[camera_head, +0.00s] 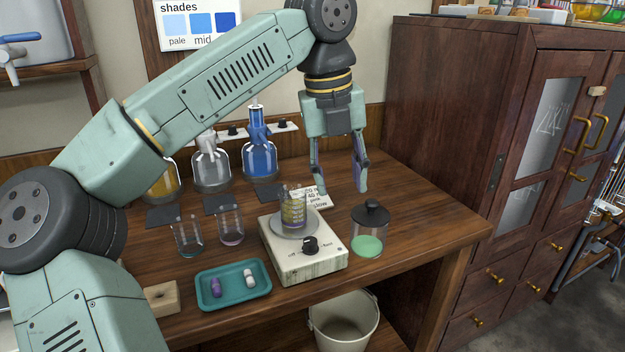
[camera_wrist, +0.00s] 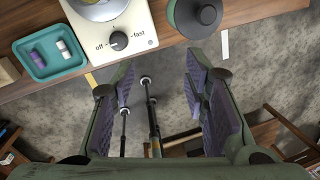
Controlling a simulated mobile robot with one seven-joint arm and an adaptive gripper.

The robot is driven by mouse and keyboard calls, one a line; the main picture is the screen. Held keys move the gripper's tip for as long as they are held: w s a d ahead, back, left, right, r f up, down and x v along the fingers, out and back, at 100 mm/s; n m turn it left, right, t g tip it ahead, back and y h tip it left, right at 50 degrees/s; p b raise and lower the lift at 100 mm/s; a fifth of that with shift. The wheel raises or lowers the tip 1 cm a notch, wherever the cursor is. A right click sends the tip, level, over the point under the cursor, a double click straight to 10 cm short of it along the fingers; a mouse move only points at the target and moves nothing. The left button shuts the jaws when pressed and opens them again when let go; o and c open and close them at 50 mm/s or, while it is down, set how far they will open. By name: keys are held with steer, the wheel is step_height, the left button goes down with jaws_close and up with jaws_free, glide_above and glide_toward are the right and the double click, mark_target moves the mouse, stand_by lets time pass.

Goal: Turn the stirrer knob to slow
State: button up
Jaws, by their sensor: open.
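The stirrer (camera_head: 306,262) is a cream box on the wooden table, with a round plate on top. Its black knob (camera_head: 310,244) is on the front, and the knob also shows in the wrist view (camera_wrist: 118,41) between the marks "off" and "fast". The knob's pointer seems turned toward the "off" side. A beaker (camera_head: 293,208) with yellowish banded contents stands on the plate. My gripper (camera_head: 339,188) is open and empty, above and behind the stirrer in the head view. In the wrist view its fingers (camera_wrist: 160,95) are apart, with the knob beyond them.
A lidded jar with green contents (camera_head: 369,232) stands right of the stirrer. Two glass beakers (camera_head: 188,239) and several bottles (camera_head: 260,158) stand behind. A bucket (camera_head: 344,325) is below the table's front edge.

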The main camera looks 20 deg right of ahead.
steer(key=y, duration=0.2)
glide_above(310, 240)
step_height(310, 240, down, 2)
step_height(310, 240, down, 10)
steer(key=shift+f+p, duration=0.1)
steer(key=shift+p, duration=0.7)
steer(key=shift+c, duration=0.2)
jaws_close()
